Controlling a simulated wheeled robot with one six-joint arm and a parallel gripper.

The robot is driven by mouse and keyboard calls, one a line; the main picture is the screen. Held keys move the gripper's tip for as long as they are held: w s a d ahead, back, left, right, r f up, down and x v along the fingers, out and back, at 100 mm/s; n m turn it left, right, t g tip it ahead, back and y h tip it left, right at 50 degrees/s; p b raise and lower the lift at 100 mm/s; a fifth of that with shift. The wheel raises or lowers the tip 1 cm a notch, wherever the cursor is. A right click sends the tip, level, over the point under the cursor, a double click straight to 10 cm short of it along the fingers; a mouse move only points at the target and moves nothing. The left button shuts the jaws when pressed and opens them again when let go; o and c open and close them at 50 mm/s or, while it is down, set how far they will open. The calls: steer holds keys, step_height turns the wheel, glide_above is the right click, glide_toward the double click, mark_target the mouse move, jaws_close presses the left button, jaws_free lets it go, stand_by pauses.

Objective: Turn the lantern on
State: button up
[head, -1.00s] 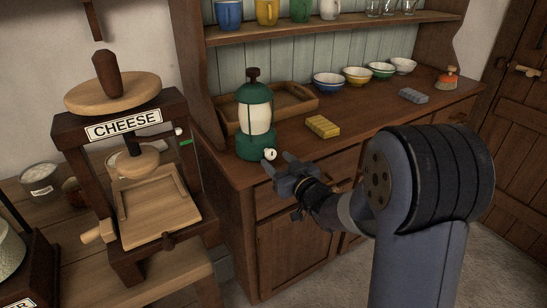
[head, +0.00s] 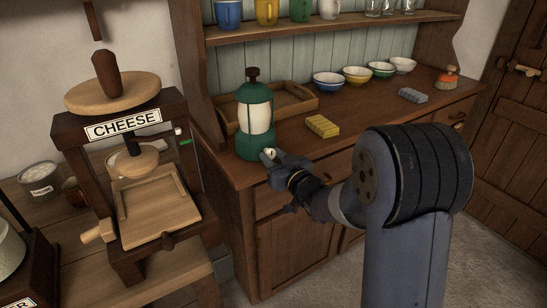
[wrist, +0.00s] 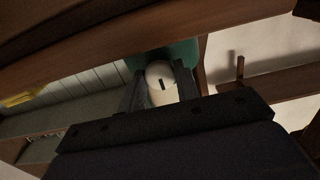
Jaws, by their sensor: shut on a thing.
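The lantern (head: 256,117) stands upright near the front left of the dresser's counter, with a green base and cap and a pale glass. A small white knob (head: 269,153) sticks out from the front of its base. My gripper (head: 271,158) is at that knob, shut on it. In the wrist view the round knob (wrist: 160,73) with a dark mark on its face sits between my two fingers (wrist: 160,92), against the green base (wrist: 180,52). The glass looks pale; I cannot tell any glow in it.
A wooden tray (head: 298,98) lies behind the lantern. A yellow block (head: 322,126), a grey-blue block (head: 411,95) and several bowls (head: 357,74) are on the counter to the right. A cheese press (head: 121,120) stands on a table at left.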

steer(key=shift+c, duration=0.9)
steer(key=shift+f+b, duration=0.1)
steer(key=shift+b, duration=0.35)
steer(key=n+b, duration=0.3)
steer(key=shift+f+b, duration=0.15)
steer(key=shift+b, duration=0.2)
steer(key=n+b, duration=0.5)
steer(key=shift+b, duration=0.3)
steer(key=n+b, duration=0.4)
steer(key=n, duration=0.1)
steer(key=shift+n, duration=0.4)
steer(key=shift+r+n+b, duration=0.15)
steer(key=shift+n+b, duration=0.6)
steer(key=shift+n, duration=0.3)
steer(key=shift+r+n+b, duration=0.1)
steer(key=shift+n+b, duration=0.65)
steer(key=shift+n, duration=0.3)
